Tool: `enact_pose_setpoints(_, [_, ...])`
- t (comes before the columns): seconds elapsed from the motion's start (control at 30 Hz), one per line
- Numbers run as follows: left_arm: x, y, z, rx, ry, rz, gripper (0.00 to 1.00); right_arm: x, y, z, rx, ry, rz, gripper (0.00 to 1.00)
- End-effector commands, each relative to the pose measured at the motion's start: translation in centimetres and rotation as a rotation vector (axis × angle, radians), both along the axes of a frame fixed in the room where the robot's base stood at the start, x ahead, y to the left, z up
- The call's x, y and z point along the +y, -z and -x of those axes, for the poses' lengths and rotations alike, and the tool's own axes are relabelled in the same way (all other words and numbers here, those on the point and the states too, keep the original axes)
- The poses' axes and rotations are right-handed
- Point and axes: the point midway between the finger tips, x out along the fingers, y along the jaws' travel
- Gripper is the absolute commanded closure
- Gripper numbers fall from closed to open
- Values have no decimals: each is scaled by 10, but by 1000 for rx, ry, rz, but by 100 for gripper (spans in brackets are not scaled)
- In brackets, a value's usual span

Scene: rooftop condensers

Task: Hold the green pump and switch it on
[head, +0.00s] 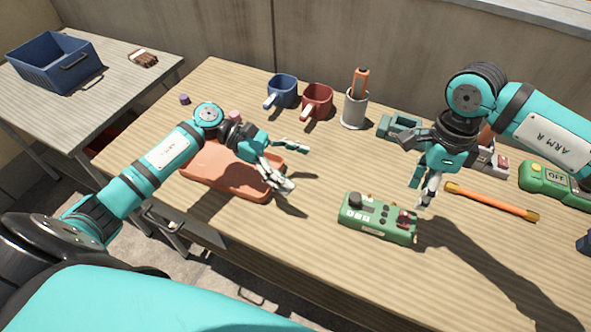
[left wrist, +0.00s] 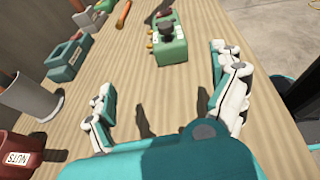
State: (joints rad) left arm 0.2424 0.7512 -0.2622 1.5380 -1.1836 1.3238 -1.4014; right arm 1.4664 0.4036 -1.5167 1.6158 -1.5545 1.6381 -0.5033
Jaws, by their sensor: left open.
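A green box-shaped device (head: 375,224), which I take for the pump, lies on the wooden table at the front middle. It has a black knob at its left end and small red and yellow controls on top. In the left wrist view the green pump (left wrist: 172,51) is ahead of the fingers, apart from them. My left gripper (head: 298,167) is open and empty, up and left of the pump; it also shows in the left wrist view (left wrist: 162,72). My right gripper (head: 423,197) points down just beyond the pump's right end; its finger opening is unclear.
A second green device (head: 551,183) with a yellow button and an OFF label lies at the right. An orange rod (head: 491,202) lies between. An orange tray (head: 215,175) is under my left arm. Mugs (head: 281,92), a cup with an orange-handled tool (head: 355,108) stand behind.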

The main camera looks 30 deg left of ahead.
Motion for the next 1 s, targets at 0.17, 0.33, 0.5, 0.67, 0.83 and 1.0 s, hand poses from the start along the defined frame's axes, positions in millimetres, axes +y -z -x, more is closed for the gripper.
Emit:
enact_pose_setpoints(0.17, [-11, 1, 11, -28, 66, -28, 6, 0, 0, 0, 0, 0, 0, 62])
enact_pose_setpoints(0.33, [-18, 4, 11, -27, 66, -26, 6, 0, 0, 0, 0, 0, 0, 62])
enact_pose_setpoints(0.5, [-43, 13, 9, -27, 66, -23, 6, 0, 0, 0, 0, 0, 0, 62])
enact_pose_setpoints(0.67, [-73, 25, 7, -26, 64, -22, 6, 0, 0, 0, 0, 0, 0, 62])
enact_pose_setpoints(0.83, [-104, 39, 5, -27, 63, -22, 6, 0, 0, 0, 0, 0, 0, 62])
enact_pose_setpoints(1.0, [-134, 51, 3, -25, 62, -23, 6, 0, 0, 0, 0, 0, 0, 62])
